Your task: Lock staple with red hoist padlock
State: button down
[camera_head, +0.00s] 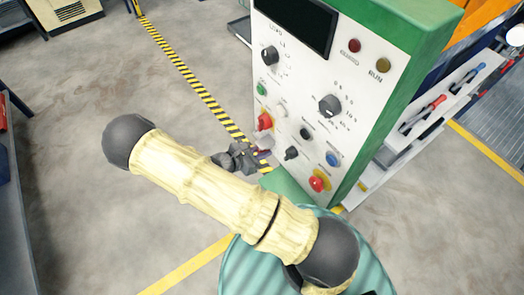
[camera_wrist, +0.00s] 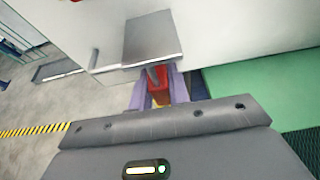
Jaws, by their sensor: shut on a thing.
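The red padlock (camera_wrist: 159,92) shows in the wrist view between the two purple fingers of my gripper (camera_wrist: 158,84), which is shut on it. Its grey shackle (camera_wrist: 153,73) points up toward a grey metal plate or box (camera_wrist: 151,38) on the pale cabinet face. A small grey peg-like part (camera_wrist: 94,58) stands left of that plate. Which part is the staple, and whether the shackle passes through it, I cannot tell. In the head view my gripper (camera_head: 260,153) is at the panel's lower left edge, partly hidden by my wrist; the padlock cannot be made out there.
The white control panel (camera_head: 290,85) in a green cabinet (camera_head: 405,75) carries several knobs and buttons, including a red knob (camera_head: 265,121) close above my gripper. Yellow-black floor tape (camera_head: 190,80) runs past the cabinet. A tool rack (camera_head: 440,105) stands right.

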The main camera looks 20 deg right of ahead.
jog(key=shift+r, duration=0.3)
jog(key=shift+f, duration=0.35)
dwell(0.4)
jog(key=c, duration=1.3)
grip_release()
jog(key=shift+o, duration=0.2)
jog(key=shift+a, duration=0.1)
jog(key=b+v, duration=0.2)
jog(key=v, duration=1.5)
jog(key=shift+r, duration=0.1)
